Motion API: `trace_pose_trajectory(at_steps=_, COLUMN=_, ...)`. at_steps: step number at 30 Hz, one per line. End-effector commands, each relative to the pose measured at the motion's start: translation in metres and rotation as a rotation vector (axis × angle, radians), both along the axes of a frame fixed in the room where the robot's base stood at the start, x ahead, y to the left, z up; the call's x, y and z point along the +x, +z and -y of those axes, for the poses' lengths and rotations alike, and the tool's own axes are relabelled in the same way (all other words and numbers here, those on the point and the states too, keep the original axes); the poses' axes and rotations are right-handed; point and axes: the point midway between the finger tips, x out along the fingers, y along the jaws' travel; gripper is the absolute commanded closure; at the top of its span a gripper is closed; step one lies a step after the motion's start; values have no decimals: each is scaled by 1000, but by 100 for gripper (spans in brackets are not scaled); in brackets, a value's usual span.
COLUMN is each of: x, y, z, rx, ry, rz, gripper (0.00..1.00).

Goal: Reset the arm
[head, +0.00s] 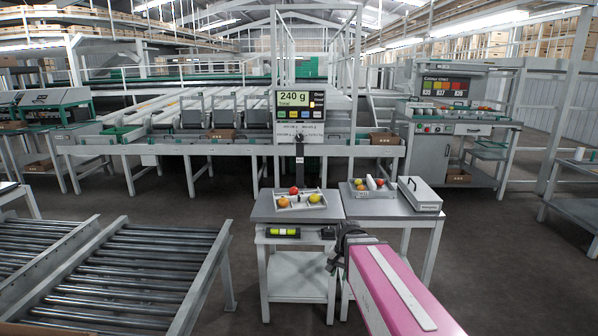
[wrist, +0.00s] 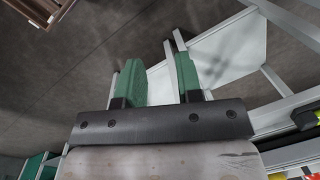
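My arm, with a pink link, reaches in from the lower right of the head view. Its dark end, with my gripper (head: 335,264), hangs in front of the two small tables, and the fingers are hard to make out there. In the wrist view my gripper (wrist: 158,62) shows two green finger pads standing apart with nothing between them. Behind them are the floor and pale table shelves and legs.
A grey table (head: 265,212) bears a scale with a tray (head: 312,203) of several tomatoes. The table beside it holds another tray (head: 375,192) and a grey case (head: 420,194). A roller conveyor (head: 130,265) stands at left.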

Motion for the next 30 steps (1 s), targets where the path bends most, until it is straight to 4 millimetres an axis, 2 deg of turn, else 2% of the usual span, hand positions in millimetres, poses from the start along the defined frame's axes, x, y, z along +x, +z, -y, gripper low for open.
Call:
trace_pose_trajectory(at_steps=1, x=-20, y=-10, z=11, rx=-24, ry=78, rz=7, gripper=67)
trace_pose_trajectory(at_steps=3, x=-34, y=-21, z=23, rx=-53, ry=186, rz=18, gripper=67)
trace_pose_trajectory(at_steps=9, x=-59, y=-39, z=43, rx=-104, ry=383, rz=29, gripper=67)
trace_pose_trajectory(at_steps=30, x=-60, y=-41, z=46, rx=-112, ry=418, rz=31, gripper=67)
